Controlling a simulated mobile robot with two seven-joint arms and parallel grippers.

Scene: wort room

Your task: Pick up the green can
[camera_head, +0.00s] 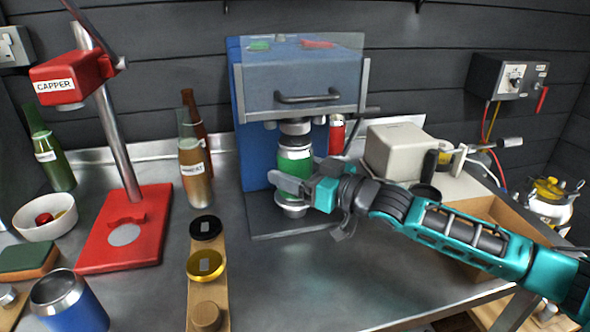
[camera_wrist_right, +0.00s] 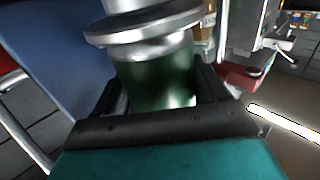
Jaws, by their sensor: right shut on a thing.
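The green can (camera_head: 294,160) stands upright in the blue canning machine (camera_head: 300,85), between a metal head above and a round metal base (camera_head: 291,208) below. My right gripper (camera_head: 296,185) reaches in from the right and is shut on the can's lower part. In the right wrist view the green can (camera_wrist_right: 158,80) sits between the dark fingers (camera_wrist_right: 160,92), with a wide metal disc right at its top end. My left gripper is not in view.
A red capper (camera_head: 125,225) and bottles (camera_head: 195,165) stand to the left. A red can (camera_head: 336,135) is behind the machine's right side. A grey box (camera_head: 395,148) and an open cardboard box (camera_head: 480,212) are at the right.

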